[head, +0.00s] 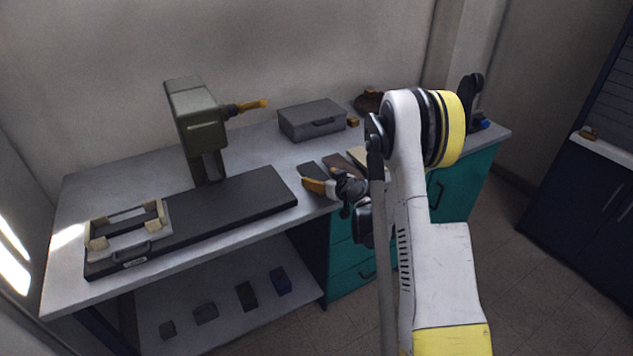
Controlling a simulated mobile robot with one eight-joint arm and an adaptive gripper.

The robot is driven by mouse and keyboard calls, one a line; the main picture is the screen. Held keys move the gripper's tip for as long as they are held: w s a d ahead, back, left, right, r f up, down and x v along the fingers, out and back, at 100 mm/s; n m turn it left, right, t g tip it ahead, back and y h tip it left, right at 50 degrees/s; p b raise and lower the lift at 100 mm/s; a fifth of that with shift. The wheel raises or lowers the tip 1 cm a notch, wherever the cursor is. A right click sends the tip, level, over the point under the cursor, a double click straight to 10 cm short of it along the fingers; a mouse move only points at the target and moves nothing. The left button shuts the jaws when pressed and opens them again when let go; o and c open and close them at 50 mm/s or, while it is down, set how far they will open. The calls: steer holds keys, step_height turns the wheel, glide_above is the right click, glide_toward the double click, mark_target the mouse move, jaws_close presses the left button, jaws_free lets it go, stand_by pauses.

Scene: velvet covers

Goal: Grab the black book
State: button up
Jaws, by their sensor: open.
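A thin dark, near-black flat item (312,170), which looks like the black book, lies on the grey workbench (245,155) near its front edge. A brown book-like item (337,162) lies just right of it, and a beige one (358,155) is farther right, partly hidden by my arm. My gripper (343,192) is over the bench's front edge, just in front of and right of the dark item. It is open, and I see nothing held in it. Its fingers are small and partly hidden. I cannot tell whether it touches anything.
A green drill-press-like machine (194,115) stands at the back. A grey case (311,120) is behind the books. A long black case (235,205) with a pale frame (128,228) fills the left front. Small dark boxes (247,296) sit on the lower shelf. Teal drawers (350,275) are below.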

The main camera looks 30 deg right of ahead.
steer(key=x, duration=0.2)
steer(key=shift+w+f, duration=0.2)
steer(key=shift+w, duration=0.1)
steer(key=c, duration=1.1)
steer(key=shift+o, duration=0.2)
steer(key=shift+r, duration=0.15)
